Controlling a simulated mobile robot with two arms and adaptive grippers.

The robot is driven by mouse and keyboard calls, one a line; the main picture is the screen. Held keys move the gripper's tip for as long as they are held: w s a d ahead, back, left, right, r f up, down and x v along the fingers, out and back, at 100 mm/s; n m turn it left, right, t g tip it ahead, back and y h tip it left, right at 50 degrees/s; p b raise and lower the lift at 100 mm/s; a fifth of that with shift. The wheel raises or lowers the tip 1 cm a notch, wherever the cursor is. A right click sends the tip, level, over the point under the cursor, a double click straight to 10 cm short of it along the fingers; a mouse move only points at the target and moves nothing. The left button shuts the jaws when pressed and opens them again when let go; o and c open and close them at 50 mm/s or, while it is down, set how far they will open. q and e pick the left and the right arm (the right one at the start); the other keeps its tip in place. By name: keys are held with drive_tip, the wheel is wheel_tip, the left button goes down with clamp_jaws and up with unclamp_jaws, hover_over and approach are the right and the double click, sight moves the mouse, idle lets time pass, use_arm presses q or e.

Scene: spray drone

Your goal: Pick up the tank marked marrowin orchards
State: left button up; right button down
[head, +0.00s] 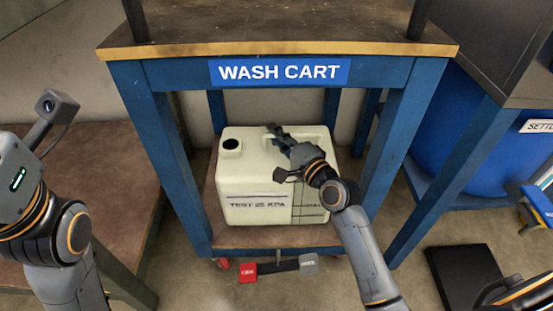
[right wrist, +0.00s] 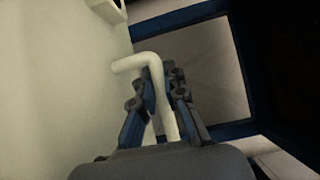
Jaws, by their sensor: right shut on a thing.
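A cream-white tank (head: 250,180) stands on the lower shelf of the blue wash cart. Its front label reads "TEST 25 KPA", and I see no "marrowin orchards" marking on its visible faces. It has a dark round opening at the top left. My right gripper (head: 277,133) reaches over the tank's top right. In the right wrist view my right gripper (right wrist: 160,95) is shut around a white bent handle bar (right wrist: 155,75) beside a pale tank wall. My left arm shows at the left edge, but its fingers are out of frame.
The wash cart's upper top (head: 290,30) overhangs the tank, with blue legs on either side. A red and a grey pedal (head: 308,264) sit at its foot. A brown bench (head: 90,160) is at left; a blue drum (head: 450,130) stands at right.

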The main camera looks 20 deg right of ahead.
drive_tip(key=shift+r, duration=0.35)
